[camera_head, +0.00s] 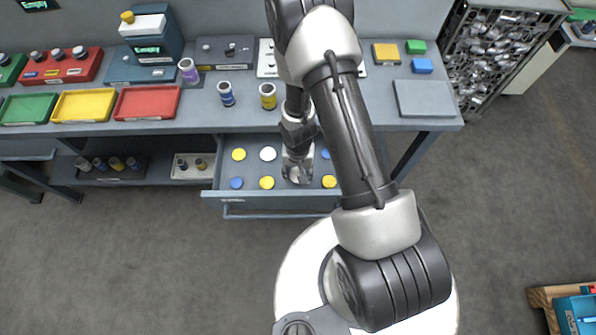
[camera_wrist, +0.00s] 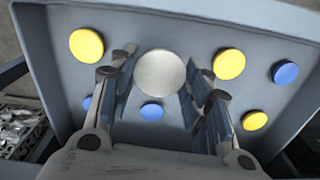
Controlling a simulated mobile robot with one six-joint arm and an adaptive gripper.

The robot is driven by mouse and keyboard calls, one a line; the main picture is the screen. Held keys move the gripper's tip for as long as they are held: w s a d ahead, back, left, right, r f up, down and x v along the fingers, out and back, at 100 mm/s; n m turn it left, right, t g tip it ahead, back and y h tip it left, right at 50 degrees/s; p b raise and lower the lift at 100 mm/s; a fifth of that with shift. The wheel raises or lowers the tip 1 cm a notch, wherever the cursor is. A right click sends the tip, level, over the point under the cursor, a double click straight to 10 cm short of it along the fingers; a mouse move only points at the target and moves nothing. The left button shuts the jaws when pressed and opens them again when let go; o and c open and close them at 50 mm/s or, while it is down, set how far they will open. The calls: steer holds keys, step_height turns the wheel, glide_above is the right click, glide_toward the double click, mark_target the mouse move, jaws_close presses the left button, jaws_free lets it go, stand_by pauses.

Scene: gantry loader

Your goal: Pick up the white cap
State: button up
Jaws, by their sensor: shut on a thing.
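The white cap (camera_wrist: 160,72) sits between the two fingers of my gripper (camera_wrist: 160,78) in the wrist view, which is shut on it. It looks larger than the caps around it, so it seems to be above the drawer floor. In the head view my gripper (camera_head: 297,174) is over the front middle of the open drawer (camera_head: 275,206) and hides the held cap. A second white cap (camera_head: 267,153) lies in the drawer's back row, left of my gripper; I do not see it in the wrist view.
Yellow caps (camera_head: 266,182) and blue caps (camera_head: 236,183) lie around my gripper in the drawer. The workbench (camera_head: 330,115) stands above and behind it, with coloured trays (camera_head: 148,102) and several cylinders (camera_head: 227,93). Floor in front of the drawer at left is clear.

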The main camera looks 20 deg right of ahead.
step_height(320, 180, up, 14)
steer(key=p, duration=1.2)
step_height(320, 180, up, 4)
steer(key=p, duration=0.5)
glide_above(298, 174)
steer(key=shift+s+r, duration=0.1)
steer(key=shift+r, duration=0.1)
steer(key=shift+b, duration=0.3)
